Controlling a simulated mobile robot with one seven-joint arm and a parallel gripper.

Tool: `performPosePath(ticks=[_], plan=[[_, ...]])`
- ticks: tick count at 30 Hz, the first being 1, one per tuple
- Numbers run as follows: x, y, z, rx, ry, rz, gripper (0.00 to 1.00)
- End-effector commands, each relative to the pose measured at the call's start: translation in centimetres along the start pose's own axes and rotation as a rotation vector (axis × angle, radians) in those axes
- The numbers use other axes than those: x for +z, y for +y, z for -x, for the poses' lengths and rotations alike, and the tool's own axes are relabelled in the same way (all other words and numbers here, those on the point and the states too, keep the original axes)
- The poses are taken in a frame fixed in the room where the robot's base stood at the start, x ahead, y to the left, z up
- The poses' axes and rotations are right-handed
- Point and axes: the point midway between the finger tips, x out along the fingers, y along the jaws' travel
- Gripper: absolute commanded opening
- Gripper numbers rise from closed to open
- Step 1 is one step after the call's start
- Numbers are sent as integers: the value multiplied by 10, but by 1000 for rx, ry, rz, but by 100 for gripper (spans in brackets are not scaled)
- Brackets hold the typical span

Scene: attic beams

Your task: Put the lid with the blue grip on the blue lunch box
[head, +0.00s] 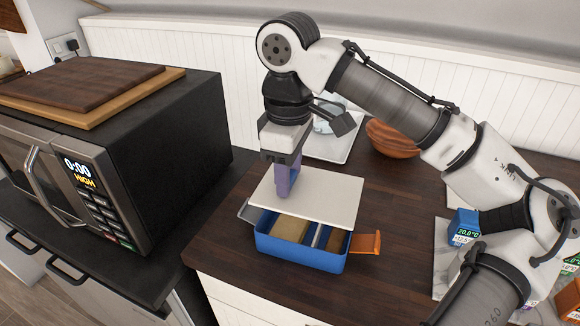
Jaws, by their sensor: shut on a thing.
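The blue lunch box (300,257) stands on the dark wooden counter, its top open. A grey flap is on its left end and an orange flap (366,243) on its right end. Inside, a tan filling, a divider and a brown filling show. A flat off-white lid (325,205) hangs over the back of the box, leaving the front of the opening uncovered. My gripper (287,184) is above the lid, with purple-blue parts at its fingertips, and is shut on the lid's grip. I cannot tell the grip's colour apart from the fingers. Any gap under the lid is hard to judge.
A black microwave (170,130) with cutting boards (85,85) on top stands left. A wooden bowl (388,135) and a white tray (338,150) are behind the box. A blue item with a display (464,225) is at right. Counter in front of the box is clear.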

Motion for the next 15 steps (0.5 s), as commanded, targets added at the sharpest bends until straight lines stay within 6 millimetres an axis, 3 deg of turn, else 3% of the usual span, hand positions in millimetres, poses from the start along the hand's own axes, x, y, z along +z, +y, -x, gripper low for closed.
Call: performPosePath(ticks=[3,15], plan=[[0,0,1,-3,2,3,22],[0,0,-42,-2,1,2,22]])
